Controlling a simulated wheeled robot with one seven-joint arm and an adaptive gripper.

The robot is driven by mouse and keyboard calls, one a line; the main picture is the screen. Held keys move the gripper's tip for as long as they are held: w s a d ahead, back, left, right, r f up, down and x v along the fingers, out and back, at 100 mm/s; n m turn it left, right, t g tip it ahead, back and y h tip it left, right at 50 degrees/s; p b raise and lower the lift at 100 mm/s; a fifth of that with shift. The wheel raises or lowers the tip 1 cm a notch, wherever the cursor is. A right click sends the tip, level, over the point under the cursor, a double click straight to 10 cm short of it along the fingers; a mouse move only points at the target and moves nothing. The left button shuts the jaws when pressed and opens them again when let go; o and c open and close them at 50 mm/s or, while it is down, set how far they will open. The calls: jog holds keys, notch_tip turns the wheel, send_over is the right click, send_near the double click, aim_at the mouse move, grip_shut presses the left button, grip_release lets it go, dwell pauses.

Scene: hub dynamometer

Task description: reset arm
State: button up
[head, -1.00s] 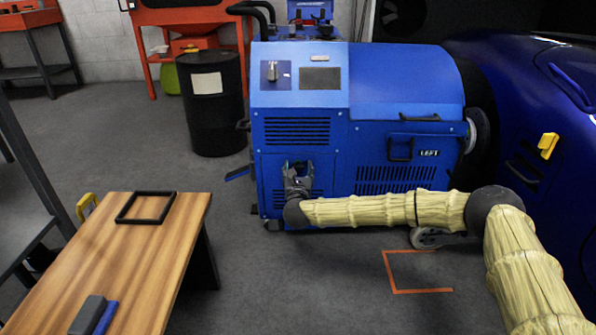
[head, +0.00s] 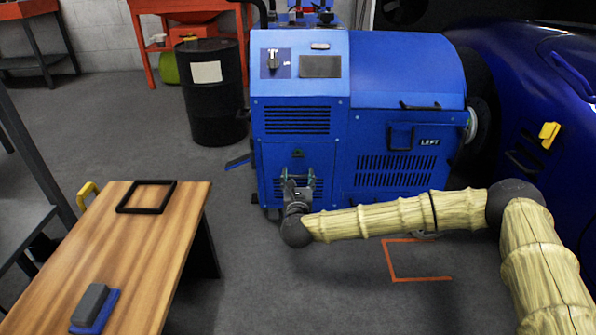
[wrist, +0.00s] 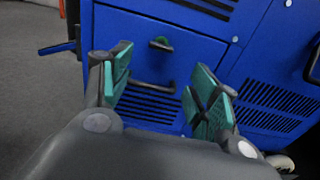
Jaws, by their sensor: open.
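My gripper (head: 298,179) is in front of the lower left panel of the blue dynamometer cabinet (head: 400,85). It also shows in the wrist view (wrist: 163,95), with its two green-padded fingers spread wide and nothing between them. Beyond the fingers, the wrist view shows a dark handle (wrist: 152,87) on a blue drawer or door front and a small latch (wrist: 161,43) above it. The fingers look apart from the handle, though the exact distance cannot be told. My arm reaches in from the lower right, with its forearm low over the floor.
A wooden table (head: 125,235) at the left carries a black frame (head: 147,196) and a grey block on a blue base (head: 94,306). A black drum (head: 214,95) stands behind. A blue car (head: 560,120) is at the right. Floor between table and cabinet is clear.

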jog(key=shift+s, duration=0.6)
jog(key=s+a+f+n+g+y+p, duration=0.25)
jog(key=s+a+f+n+y, duration=0.25)
jog(key=s+a+f+n, duration=0.35)
jog(key=s+d+f+n+g+y+p, duration=0.1)
jog(key=s+f+n+g, duration=0.3)
jog(key=s, duration=0.5)
jog(key=s+f+n+g+p, duration=0.1)
jog(key=s+f+n+g, duration=0.1)
jog(key=s+f+n, duration=0.6)
jog(key=s+d+f+n+g+h+p, duration=0.2)
jog(key=s+d+n+g, duration=0.3)
jog(key=s+d, duration=0.6)
jog(key=s+d+f+n+g+h+p, duration=0.1)
jog(key=s+d+f+n+g+h, duration=0.15)
jog(key=s+d+n, duration=0.7)
jog(key=s+d+r+g+h+p, duration=0.2)
jog(key=s+d+r, duration=0.1)
jog(key=s+d, duration=0.7)
notch_tip(320, 180, up, 38)
jog(key=p, duration=3.7)
jog(key=shift+w+n, duration=0.2)
jog(key=shift+n, duration=0.2)
